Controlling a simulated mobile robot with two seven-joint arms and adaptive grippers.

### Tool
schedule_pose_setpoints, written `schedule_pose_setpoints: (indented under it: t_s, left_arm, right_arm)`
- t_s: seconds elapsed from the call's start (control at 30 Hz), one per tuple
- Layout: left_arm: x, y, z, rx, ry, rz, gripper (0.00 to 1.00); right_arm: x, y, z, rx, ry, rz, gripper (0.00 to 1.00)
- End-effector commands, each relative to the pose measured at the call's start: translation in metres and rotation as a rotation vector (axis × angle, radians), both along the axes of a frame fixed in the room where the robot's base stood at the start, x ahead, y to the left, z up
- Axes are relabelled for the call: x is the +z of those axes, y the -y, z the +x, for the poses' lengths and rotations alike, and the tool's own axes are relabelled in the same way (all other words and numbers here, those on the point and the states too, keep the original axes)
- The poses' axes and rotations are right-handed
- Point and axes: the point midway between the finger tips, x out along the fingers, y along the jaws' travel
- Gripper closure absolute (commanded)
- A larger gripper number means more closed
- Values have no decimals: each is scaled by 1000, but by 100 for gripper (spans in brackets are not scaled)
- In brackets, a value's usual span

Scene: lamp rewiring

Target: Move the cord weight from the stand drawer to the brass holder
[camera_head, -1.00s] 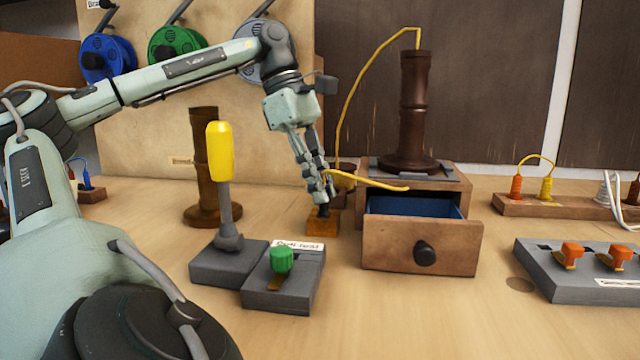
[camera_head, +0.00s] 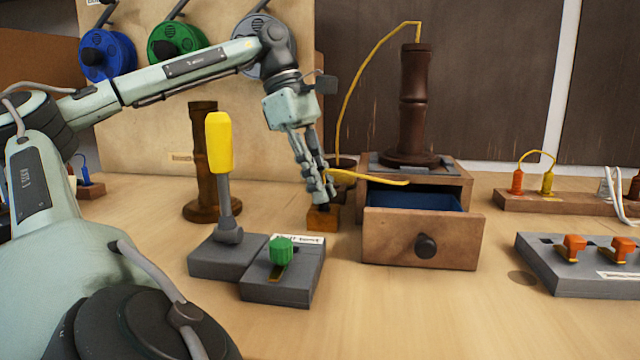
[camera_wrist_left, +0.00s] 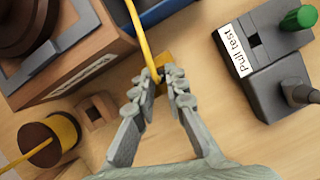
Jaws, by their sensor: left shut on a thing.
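My left gripper (camera_head: 322,199) has its fingers closed just above the small brass holder (camera_head: 322,219) on the table, left of the stand. The wrist view shows the fingertips (camera_wrist_left: 165,78) at the near edge of the brass holder (camera_wrist_left: 166,61). The cord weight is mostly hidden between the fingers; only a small dark bit shows there. I cannot tell how far it sits in the holder. The stand drawer (camera_head: 422,240) is pulled open; its blue lining shows, with nothing visible inside. The right gripper is out of view.
A yellow cord (camera_head: 372,178) runs close behind the fingers. The dark lamp column (camera_head: 415,100) stands on the drawer stand. The pull test block (camera_head: 284,283) with a green knob and a yellow-handled tool (camera_head: 219,145) stand left. Table in front of the drawer is clear.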

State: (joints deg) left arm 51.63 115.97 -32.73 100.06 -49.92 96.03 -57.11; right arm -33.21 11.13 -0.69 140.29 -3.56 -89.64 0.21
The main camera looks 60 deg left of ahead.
Motion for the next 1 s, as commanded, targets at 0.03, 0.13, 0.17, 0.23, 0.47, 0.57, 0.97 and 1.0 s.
schedule_pose_setpoints:
  t_s: [0.03,0.13,0.17,0.23,0.47,0.57,0.97,1.0]
  left_arm:
    - [-1,0,0,0,0,0,100]
    - [-2,0,0,0,0,0,100]
    - [-1,0,0,0,0,0,84]
    - [-1,0,0,0,0,0,75]
    - [-1,0,0,0,0,0,64]
    - [-2,0,0,0,0,0,64]
    - [45,-17,-10,2,1,-2,64]
    - [53,-20,-11,2,1,-2,64]
  right_arm:
    - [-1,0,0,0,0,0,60]
    - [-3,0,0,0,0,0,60]
    - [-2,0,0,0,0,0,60]
    - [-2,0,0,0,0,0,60]
    - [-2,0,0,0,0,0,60]
    - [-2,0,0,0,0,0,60]
    - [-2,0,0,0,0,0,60]
    - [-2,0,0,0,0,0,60]
